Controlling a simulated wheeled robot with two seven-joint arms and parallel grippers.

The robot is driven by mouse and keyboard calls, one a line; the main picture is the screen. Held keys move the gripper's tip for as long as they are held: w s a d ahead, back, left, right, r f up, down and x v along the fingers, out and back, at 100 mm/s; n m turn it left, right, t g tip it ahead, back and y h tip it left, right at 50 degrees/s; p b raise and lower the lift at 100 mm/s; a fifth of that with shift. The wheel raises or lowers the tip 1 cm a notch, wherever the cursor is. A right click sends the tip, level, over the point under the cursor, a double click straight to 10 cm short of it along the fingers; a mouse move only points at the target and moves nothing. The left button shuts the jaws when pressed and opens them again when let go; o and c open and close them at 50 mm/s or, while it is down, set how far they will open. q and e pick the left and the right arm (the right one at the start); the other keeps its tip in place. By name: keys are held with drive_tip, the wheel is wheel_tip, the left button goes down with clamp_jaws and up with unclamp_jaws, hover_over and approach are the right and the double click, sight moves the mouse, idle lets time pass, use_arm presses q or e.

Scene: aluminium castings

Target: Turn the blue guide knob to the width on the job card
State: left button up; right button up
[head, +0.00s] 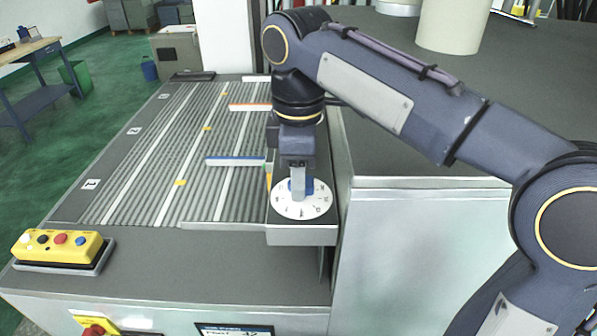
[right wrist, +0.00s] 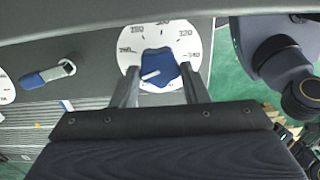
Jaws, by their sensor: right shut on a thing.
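The blue guide knob (right wrist: 160,65) sits at the centre of a white round dial (right wrist: 132,68) with printed numbers, among them 320 and 340. A white pointer line on the knob points left and slightly down in the right wrist view. In the head view, the dial (head: 301,209) is at the front right corner of the ribbed conveyor, and the knob (head: 308,186) is partly hidden by my right gripper (head: 298,190). My right gripper, pointing down, is shut on the knob, one finger on each side. A dark card (head: 235,330) at the bottom edge is cut off; its text is barely readable. My left gripper is out of view.
The ribbed conveyor (head: 160,150) has a blue-edged guide (head: 235,161) and an orange-edged guide (head: 250,107) across it. A yellow button box (head: 58,247) stands front left. Another dial with a blue-ended lever (right wrist: 45,75) shows in the right wrist view. A grey cabinet (head: 430,240) is right of the dial.

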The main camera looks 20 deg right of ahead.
drive_tip(key=o, duration=1)
drive_tip(key=shift+c, duration=0.2)
drive_tip(key=shift+r, duration=3.85)
